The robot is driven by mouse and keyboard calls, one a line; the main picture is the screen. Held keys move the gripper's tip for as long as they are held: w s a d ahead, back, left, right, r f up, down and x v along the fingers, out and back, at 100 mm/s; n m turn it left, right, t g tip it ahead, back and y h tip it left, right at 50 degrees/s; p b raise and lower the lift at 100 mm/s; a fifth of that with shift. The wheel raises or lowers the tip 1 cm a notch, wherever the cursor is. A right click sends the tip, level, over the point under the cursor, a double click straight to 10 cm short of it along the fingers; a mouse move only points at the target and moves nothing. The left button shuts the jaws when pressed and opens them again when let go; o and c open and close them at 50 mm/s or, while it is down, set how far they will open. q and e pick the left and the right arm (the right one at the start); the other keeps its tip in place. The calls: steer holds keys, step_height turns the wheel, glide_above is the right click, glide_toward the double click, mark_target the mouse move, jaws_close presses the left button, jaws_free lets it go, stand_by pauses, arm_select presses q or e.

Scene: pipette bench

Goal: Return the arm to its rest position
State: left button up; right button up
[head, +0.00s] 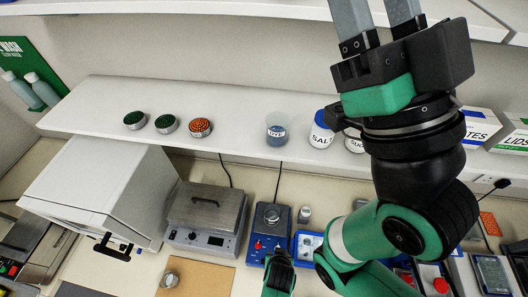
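My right arm rises from the bottom right, in front of the shelf. Its gripper (378,16) points up at the top edge of the head view. The two grey fingers stand apart with a gap between them, and nothing shows in the gap. The fingertips are cut off by the top of the picture. My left gripper is not in view. A small green and black arm part shows at the bottom middle, and I cannot tell which arm it belongs to.
A white shelf (255,100) holds several small round containers, a blue-filled beaker (277,130) and a salt jar (321,130). Below stand a white box-shaped machine (85,190), a grey lidded device (205,215) and a blue device (268,238). My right arm hides part of the shelf.

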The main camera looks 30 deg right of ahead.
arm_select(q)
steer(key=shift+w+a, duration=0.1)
